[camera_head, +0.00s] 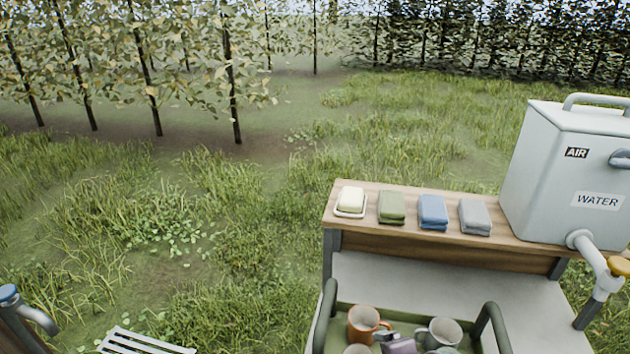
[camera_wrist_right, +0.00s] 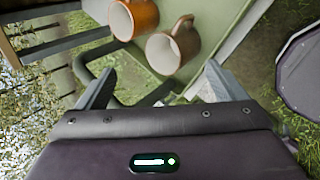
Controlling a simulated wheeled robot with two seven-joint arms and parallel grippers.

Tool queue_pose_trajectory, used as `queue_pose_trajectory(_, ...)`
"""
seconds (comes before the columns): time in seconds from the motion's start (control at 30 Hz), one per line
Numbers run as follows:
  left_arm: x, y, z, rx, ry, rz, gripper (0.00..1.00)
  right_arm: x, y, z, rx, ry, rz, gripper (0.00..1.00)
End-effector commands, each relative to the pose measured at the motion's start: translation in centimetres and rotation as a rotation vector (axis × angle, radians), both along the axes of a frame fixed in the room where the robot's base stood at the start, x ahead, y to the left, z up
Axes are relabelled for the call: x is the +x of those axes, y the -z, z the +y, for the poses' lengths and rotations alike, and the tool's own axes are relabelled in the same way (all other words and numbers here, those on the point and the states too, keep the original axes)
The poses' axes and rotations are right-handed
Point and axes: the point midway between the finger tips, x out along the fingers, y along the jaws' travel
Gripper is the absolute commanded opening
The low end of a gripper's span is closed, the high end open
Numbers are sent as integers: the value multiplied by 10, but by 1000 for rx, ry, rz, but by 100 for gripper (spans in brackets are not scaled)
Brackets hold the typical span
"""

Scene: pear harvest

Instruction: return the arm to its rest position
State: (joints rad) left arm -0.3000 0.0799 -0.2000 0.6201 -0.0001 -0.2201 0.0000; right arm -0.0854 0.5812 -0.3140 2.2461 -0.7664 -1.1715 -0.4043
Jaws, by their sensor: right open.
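My right gripper (camera_wrist_right: 160,70) shows in the wrist view with its two grey fingers spread wide apart. It holds nothing between them. An orange mug (camera_wrist_right: 143,16) and a brown mug with a pale inside (camera_wrist_right: 175,48) lie beyond the fingertips, apart from them. In the head view the orange mug (camera_head: 362,324) sits in the green tray (camera_head: 326,312). No clear gripper shows in the head view, and my left gripper is not seen. A small purple piece at the bottom edge there is too cut off to identify.
A wooden shelf (camera_head: 400,238) holds soap on a dish (camera_head: 350,202), green, blue and grey folded cloths, and a water tank (camera_head: 560,170). A grey mug (camera_head: 445,330) stands in the tray, whose raised handles flank it. Open grass (camera_head: 240,230) lies left of the shelf.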

Motion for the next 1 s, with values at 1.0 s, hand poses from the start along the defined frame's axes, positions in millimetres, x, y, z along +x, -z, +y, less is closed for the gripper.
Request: queue_pose_trajectory(1.0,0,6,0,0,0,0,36,-96,142,-50,642,1487,420,90)
